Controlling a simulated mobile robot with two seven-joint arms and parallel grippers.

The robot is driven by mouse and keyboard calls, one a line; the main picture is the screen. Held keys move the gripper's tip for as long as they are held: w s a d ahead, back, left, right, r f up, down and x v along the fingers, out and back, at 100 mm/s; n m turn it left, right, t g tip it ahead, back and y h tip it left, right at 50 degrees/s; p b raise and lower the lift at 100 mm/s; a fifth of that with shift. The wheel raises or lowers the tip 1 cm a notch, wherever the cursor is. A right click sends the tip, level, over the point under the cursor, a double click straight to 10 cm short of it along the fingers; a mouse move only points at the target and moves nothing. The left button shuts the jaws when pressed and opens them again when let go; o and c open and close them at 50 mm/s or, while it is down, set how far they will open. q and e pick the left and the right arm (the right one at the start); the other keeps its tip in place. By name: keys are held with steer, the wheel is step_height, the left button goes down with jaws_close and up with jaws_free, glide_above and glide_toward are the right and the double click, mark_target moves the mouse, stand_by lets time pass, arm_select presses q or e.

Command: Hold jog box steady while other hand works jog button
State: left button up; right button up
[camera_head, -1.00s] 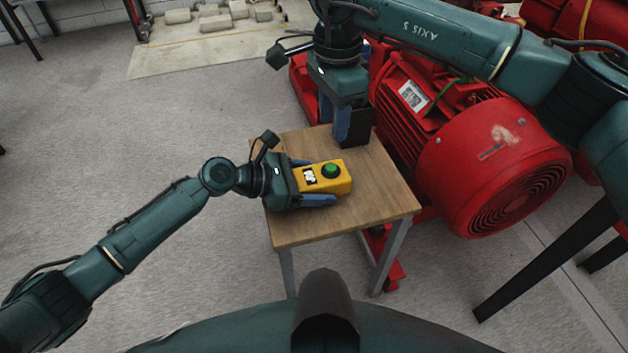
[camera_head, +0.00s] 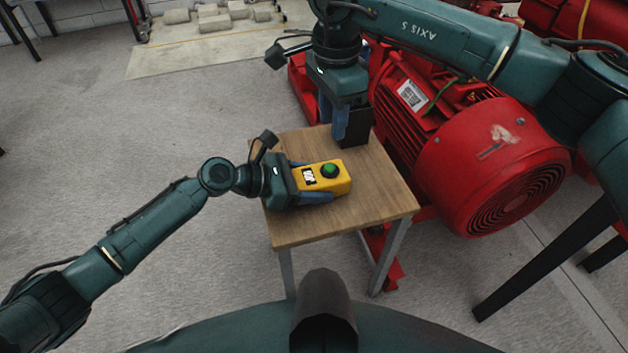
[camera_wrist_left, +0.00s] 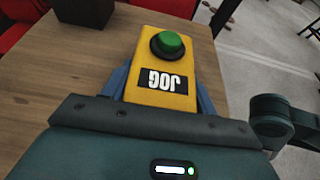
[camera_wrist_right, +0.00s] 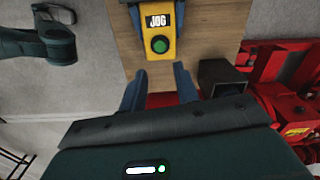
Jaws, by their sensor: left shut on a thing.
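The yellow jog box (camera_head: 338,184) lies on the small wooden table, with a green button (camera_head: 330,170) on top and a black JOG label. My left gripper (camera_head: 318,183) is shut on the box, one blue finger along each side. In the left wrist view the box (camera_wrist_left: 178,65) points away from the palm, and its button (camera_wrist_left: 167,44) is uncovered. My right gripper (camera_head: 333,118) is above the table's far edge, pointing down. In the right wrist view its fingers (camera_wrist_right: 160,85) are apart and empty, and the box (camera_wrist_right: 158,45) lies beyond them.
A black open-topped box (camera_head: 353,128) stands at the table's far edge, close to my right gripper. The wooden table top (camera_head: 384,195) is bare at its right and front. A large red motor (camera_head: 480,150) stands right beside the table.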

jaws_close()
stand_by(1.4)
